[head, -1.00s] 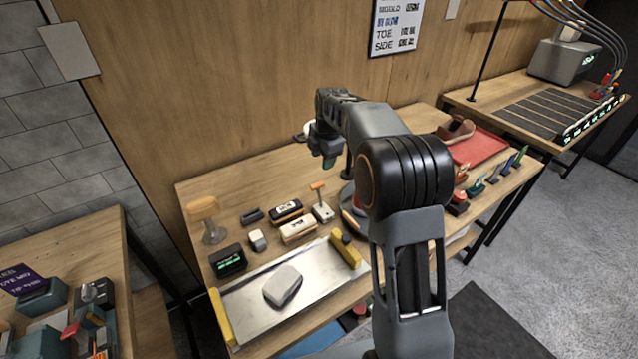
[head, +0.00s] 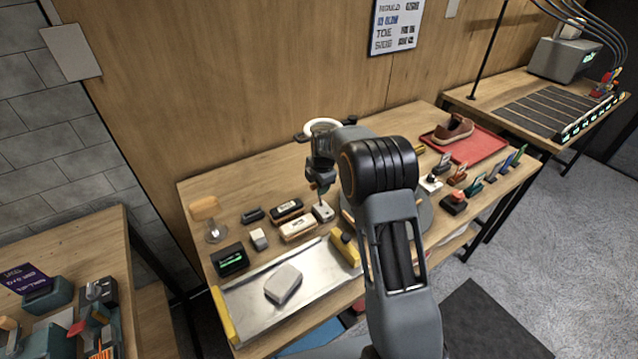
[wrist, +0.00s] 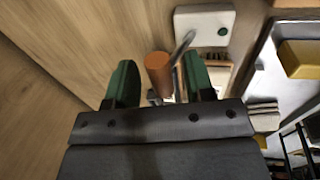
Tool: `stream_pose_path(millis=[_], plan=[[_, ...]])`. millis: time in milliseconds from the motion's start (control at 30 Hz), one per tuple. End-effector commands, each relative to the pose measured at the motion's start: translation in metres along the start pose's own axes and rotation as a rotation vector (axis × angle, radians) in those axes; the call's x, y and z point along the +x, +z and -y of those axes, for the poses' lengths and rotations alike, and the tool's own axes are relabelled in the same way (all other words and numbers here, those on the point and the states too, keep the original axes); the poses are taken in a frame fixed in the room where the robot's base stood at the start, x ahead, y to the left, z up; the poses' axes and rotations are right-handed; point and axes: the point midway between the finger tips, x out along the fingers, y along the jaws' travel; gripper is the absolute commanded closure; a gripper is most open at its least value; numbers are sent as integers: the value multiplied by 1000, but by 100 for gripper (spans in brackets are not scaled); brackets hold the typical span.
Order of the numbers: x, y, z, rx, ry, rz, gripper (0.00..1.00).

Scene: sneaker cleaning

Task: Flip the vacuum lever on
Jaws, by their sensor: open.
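The vacuum lever is a small pale box (head: 322,212) with a metal stem and an orange handle. In the head view my gripper (head: 319,186) is lowered right over the box and hides the handle. In the wrist view the orange handle (wrist: 158,74) stands between my two green fingertips, which are apart with gaps on either side. The stem slants from the handle up to the white box (wrist: 205,26), which has a dark round spot on it.
Two brushes (head: 297,228) lie just left of the lever box. A metal tray (head: 248,309) with yellow end blocks and a grey pad lies in front. A red mat (head: 479,147) with a shoe is at the right. A white ring (head: 322,126) stands behind my gripper.

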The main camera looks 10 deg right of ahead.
Motion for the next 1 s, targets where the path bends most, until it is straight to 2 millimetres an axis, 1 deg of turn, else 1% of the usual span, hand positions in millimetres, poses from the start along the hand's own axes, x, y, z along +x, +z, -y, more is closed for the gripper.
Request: stream_pose_path(millis=[200, 700, 1000], plan=[[0, 0, 0, 0, 0, 0, 52], [0, 0, -1, 0, 3, 1, 100], [0, 0, -2, 0, 10, 1, 100]])
